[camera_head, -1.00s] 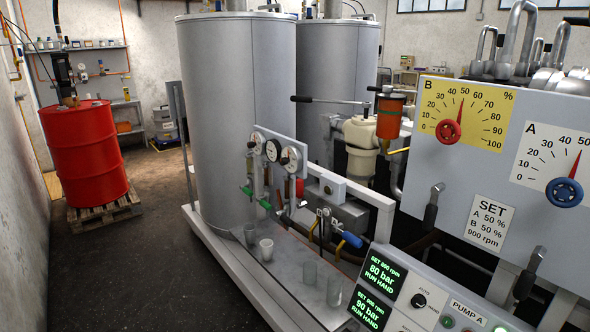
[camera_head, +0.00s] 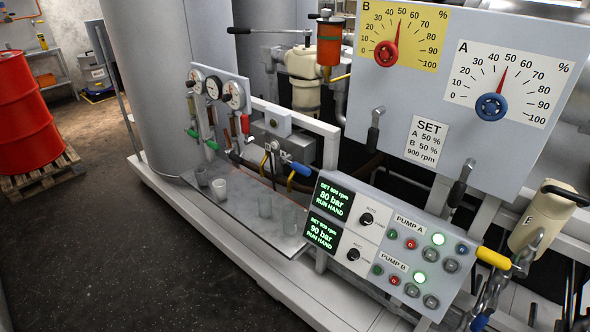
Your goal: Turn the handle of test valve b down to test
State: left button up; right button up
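No valve label reading "test" is legible, so I cannot tell which handle is test valve b's. A lever valve with a yellow handle (camera_head: 493,258) sits right of the pump control panel (camera_head: 385,245), its handle pointing left and slightly up. A blue handle end (camera_head: 480,322) shows below it at the bottom edge, mostly cut off. Above the cup tray, a blue lever handle (camera_head: 298,168) points down to the right, with thin yellow spouts (camera_head: 264,163) near it. Green handles (camera_head: 193,133) and a red handle (camera_head: 245,123) hang under the gauges. Neither gripper is in view.
Several cups (camera_head: 264,206) stand on the metal tray (camera_head: 230,212). The dial board (camera_head: 400,90) shows B and A near 50%. A beige canister (camera_head: 540,215) marked E is at the right. A red drum (camera_head: 25,110) stands on a pallet (camera_head: 45,175). Floor at lower left is clear.

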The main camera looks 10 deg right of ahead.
aim_at(245, 119)
jog(key=i+j+u, duration=0.1)
jog(key=i+u, duration=0.4)
jog(key=u, duration=0.15)
jog(key=i+u, duration=0.3)
jog(key=i, duration=0.3)
jog(key=i+u, duration=0.25)
jog(key=i, duration=1.7)
jog(key=i+z, duration=0.35)
jog(key=i, duration=0.25)
jog(key=i+j+z, duration=0.35)
jog(key=i, duration=0.2)
jog(key=l+z, duration=0.1)
jog(key=z, duration=2.9)
jog(key=j, duration=0.1)
